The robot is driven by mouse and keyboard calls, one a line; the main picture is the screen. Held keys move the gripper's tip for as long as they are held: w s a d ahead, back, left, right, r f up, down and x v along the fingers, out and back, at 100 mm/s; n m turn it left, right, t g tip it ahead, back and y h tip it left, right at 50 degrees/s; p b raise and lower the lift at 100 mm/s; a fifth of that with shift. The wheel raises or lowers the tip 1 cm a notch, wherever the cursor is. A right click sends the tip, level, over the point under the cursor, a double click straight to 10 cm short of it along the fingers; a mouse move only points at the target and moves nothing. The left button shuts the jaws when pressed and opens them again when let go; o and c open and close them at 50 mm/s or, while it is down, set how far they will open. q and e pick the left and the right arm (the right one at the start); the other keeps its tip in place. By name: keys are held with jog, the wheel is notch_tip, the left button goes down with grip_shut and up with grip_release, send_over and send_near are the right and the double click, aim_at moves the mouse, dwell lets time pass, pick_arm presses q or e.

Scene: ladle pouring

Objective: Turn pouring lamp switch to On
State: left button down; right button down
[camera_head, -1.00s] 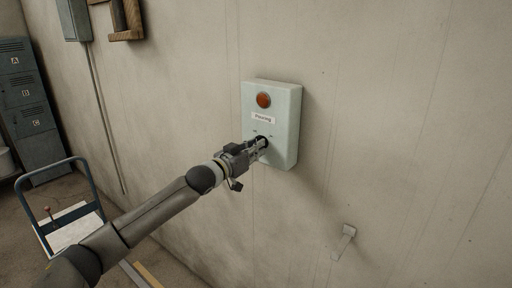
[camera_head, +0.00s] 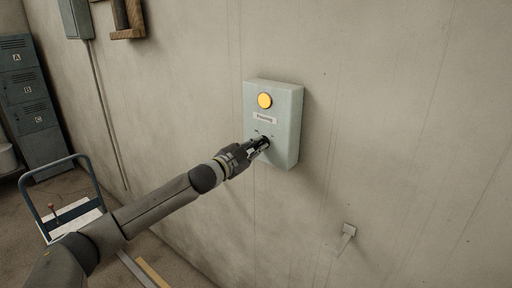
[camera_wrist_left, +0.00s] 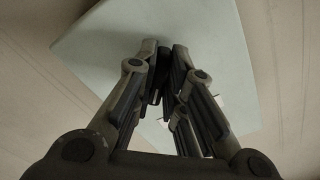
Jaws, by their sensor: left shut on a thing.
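The pale green switch box (camera_head: 287,134) is fixed to the wall, with a label reading "Pouring" (camera_head: 264,119) on its front. The round lamp (camera_head: 265,101) above the label glows bright yellow-orange. My left gripper (camera_head: 264,143) is at the lower front of the box, shut on the dark switch knob (camera_wrist_left: 165,84), which is mostly hidden between the fingers. In the left wrist view the fingers (camera_wrist_left: 164,62) close together against the pale box face (camera_wrist_left: 215,42). My right gripper is not in view.
A wall hook or bracket (camera_head: 348,231) sticks out at lower right. A cart with a blue handle (camera_head: 52,165) stands on the floor at left, before grey lockers (camera_head: 38,107). The wall around the box is clear.

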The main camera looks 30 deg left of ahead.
pick_arm(q)
jog(key=shift+m, duration=0.4)
jog(key=c, duration=1.5)
grip_release()
jog(key=shift+s, duration=0.1)
jog(key=s, duration=1.1)
jog(key=shift+s+a, duration=0.4)
jog(key=shift+a, duration=0.05)
